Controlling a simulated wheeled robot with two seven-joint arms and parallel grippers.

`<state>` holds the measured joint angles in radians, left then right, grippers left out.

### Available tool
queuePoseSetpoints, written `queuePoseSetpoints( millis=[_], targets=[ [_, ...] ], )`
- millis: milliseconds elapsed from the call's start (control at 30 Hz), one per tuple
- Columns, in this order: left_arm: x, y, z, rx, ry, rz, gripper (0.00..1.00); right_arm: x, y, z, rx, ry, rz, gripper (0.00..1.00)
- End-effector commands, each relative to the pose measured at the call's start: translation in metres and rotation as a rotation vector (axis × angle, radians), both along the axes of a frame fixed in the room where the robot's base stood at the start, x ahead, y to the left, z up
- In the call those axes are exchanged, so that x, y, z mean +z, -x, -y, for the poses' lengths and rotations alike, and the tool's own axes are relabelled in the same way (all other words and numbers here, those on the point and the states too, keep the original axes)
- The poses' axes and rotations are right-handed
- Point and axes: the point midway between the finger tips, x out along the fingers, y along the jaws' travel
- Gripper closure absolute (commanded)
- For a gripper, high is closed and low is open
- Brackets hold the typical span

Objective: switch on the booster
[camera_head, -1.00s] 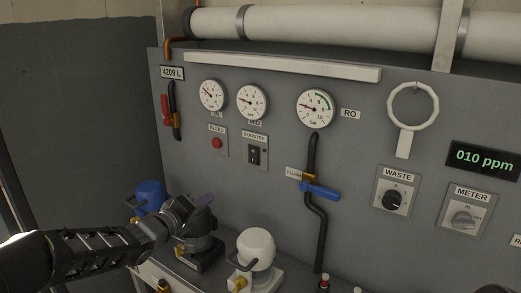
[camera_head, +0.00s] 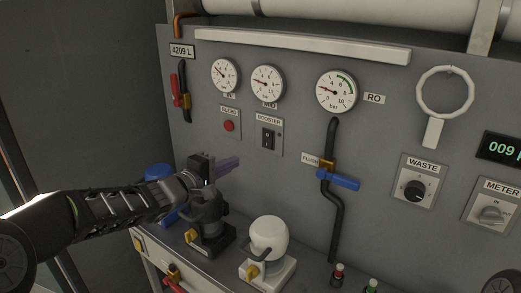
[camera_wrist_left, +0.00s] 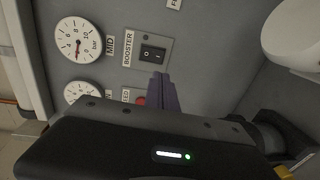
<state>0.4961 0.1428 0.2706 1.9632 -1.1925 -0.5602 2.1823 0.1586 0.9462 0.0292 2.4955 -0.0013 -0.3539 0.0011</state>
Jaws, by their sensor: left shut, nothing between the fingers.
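The booster switch (camera_head: 268,138) is a black rocker on a grey plate under the BOOSTER label, in the middle of the grey panel. It also shows in the left wrist view (camera_wrist_left: 153,53), with its O and I marks, turned sideways. My left gripper (camera_head: 232,162) is shut and empty, its purple fingers pointing toward the panel, below and left of the switch. In the left wrist view the fingertips (camera_wrist_left: 161,77) show just below the switch plate; I cannot tell the gap to the panel. My right gripper is not in view.
A red button (camera_head: 229,126) is left of the switch, partly hidden by the fingers in the wrist view. A blue-handled flush valve (camera_head: 338,181) is to the right. A white-domed housing (camera_head: 269,238) stands on the ledge below. Gauges (camera_head: 267,83) are above.

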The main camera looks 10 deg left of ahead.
Motion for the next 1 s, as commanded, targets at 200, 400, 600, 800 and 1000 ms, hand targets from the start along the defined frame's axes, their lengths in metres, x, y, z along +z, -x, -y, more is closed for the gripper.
queuePoseSetpoints(
  millis=[200, 400, 600, 800, 1000],
  targets=[
    [-0.003, -0.018, 0.008, -0.002, 0.001, 0.000, 1.00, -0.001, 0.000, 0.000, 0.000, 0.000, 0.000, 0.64],
    [-0.008, -0.051, 0.022, -0.004, 0.002, -0.001, 1.00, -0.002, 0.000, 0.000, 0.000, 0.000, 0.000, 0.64],
    [-0.012, -0.089, 0.037, -0.003, 0.001, -0.001, 1.00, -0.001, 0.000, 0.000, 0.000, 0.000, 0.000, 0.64],
    [-0.015, -0.116, 0.048, -0.002, 0.000, 0.000, 1.00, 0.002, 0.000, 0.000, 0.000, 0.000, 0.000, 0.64],
    [-0.017, -0.127, 0.051, 0.000, -0.001, 0.000, 1.00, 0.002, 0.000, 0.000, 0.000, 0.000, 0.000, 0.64]
  ],
)
